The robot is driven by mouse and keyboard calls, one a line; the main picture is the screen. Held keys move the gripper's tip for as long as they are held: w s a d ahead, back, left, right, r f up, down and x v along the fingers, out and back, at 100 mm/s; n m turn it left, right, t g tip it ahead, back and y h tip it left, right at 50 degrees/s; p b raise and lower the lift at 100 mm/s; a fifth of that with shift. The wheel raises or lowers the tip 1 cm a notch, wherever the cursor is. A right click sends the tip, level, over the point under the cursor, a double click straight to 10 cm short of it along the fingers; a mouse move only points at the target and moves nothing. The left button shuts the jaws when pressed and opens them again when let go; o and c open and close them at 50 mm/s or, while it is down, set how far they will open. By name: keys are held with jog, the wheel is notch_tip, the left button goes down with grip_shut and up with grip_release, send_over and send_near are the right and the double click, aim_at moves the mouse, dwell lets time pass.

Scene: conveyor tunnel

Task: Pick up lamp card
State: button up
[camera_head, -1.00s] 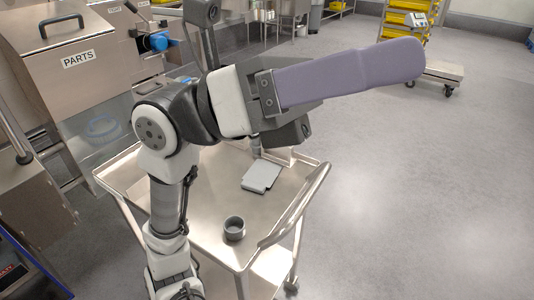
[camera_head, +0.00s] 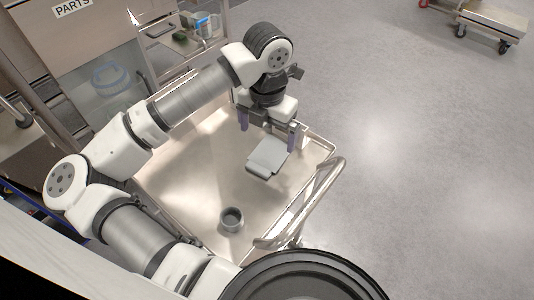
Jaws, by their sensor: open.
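A flat light-grey card-like piece (camera_head: 267,157) lies on the metal cart top (camera_head: 190,188), toward its far right side; I take it for the lamp card. My gripper (camera_head: 268,138) points down at the far edge of this piece. Its two purple fingers are spread wide, one at the left and one at the right, with nothing seen held between them. The fingertips look close to the piece, but I cannot tell their height or whether they touch it.
A small grey cup (camera_head: 231,219) stands on the near part of the cart top. The cart's handle rail (camera_head: 308,205) runs along the right. A PARTS cabinet (camera_head: 75,50) stands at the upper left.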

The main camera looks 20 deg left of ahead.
aim_at(266, 159)
notch_tip(266, 159, down, 3)
jog(key=shift+f, duration=0.2)
jog(key=shift+w+a+f+p, duration=0.15)
jog(key=shift+f+p, duration=0.5)
jog(key=shift+f, duration=0.7)
jog(key=shift+w+a+f+p, duration=0.15)
jog(key=shift+f+p, duration=0.45)
jog(key=shift+f, duration=0.75)
jog(key=shift+d, duration=0.1)
jog(key=c, duration=1.1)
jog(key=shift+r, duration=0.15)
notch_tip(266, 159, up, 20)
jog(key=b, duration=0.3)
